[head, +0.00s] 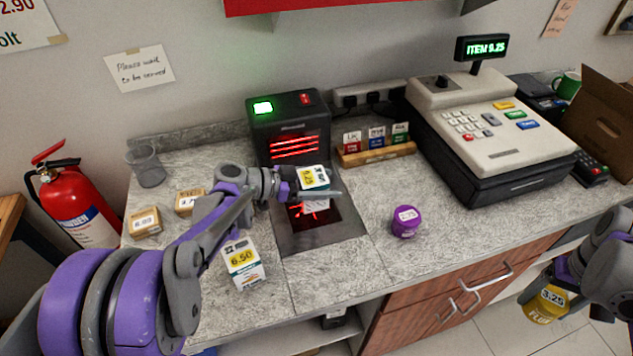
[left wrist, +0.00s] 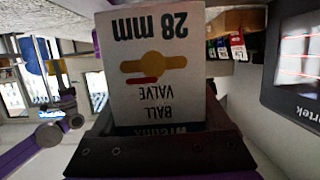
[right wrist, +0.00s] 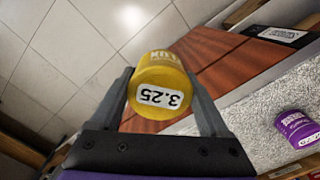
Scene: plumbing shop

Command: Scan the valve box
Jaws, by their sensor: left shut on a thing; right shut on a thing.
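In the left wrist view the box (left wrist: 152,75) shows "28 mm ball valve" upside down between the fingers. The scanner (head: 288,120) is a black upright unit with glowing red lines and a lit green light. My right gripper (head: 549,288) is shut on a yellow tin (head: 545,305) marked 3.25, off the counter's front edge; the tin (right wrist: 163,85) also shows in the right wrist view.
A white box marked 6.50 (head: 243,263), two small brown boxes (head: 146,222) and a cup (head: 147,166) stand at the left. A purple tin (head: 406,221) stands right of the scan plate (head: 330,228).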

